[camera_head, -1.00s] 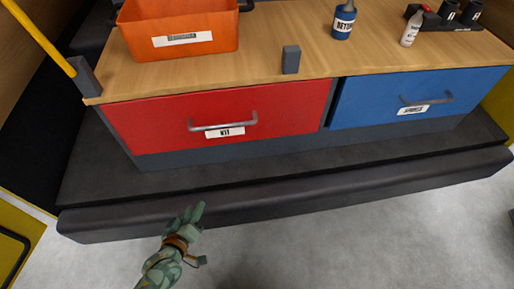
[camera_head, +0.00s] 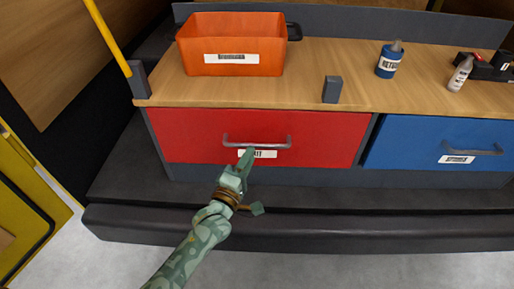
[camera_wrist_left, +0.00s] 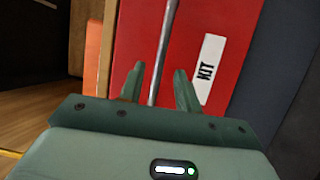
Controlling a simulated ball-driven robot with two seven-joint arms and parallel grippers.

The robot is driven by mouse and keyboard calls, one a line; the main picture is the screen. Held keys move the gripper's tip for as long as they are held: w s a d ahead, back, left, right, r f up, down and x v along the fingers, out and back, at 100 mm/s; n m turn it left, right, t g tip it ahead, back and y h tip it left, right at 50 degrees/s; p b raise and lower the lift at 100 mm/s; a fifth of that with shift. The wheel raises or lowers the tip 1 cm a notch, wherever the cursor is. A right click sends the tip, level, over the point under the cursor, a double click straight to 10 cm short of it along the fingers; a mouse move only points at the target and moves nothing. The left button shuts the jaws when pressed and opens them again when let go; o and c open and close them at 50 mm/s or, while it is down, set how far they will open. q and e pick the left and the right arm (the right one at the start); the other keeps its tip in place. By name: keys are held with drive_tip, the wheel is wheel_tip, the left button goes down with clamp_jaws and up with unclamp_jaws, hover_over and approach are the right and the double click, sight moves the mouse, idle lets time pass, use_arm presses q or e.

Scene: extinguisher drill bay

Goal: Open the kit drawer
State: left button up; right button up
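The red kit drawer (camera_head: 190,132) is shut under the wooden worktop, with a grey bar handle (camera_head: 256,143) and a white "KIT" label (camera_head: 266,154) below it. My left gripper (camera_head: 246,160) is at the drawer front, its fingers by the handle and covering part of the label. In the left wrist view, the two fingers of my left gripper (camera_wrist_left: 159,73) are spread, with the handle bar (camera_wrist_left: 166,45) running between them. A gap shows on both sides of the bar. The label (camera_wrist_left: 208,68) is to the right. My right gripper is not in view.
A blue drawer (camera_head: 410,140) with its own handle is to the right. An orange bin (camera_head: 230,62), a grey block (camera_head: 332,90), a blue bottle (camera_head: 388,64) and a white bottle (camera_head: 459,75) stand on the worktop (camera_head: 300,70). A dark ledge (camera_head: 300,230) runs below the drawers.

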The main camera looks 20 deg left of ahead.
sight(256, 146)
use_arm(q)
drive_tip(key=b+x, duration=0.1)
drive_tip(key=x, duration=0.4)
drive_tip(key=shift+w, duration=0.1)
clamp_jaws()
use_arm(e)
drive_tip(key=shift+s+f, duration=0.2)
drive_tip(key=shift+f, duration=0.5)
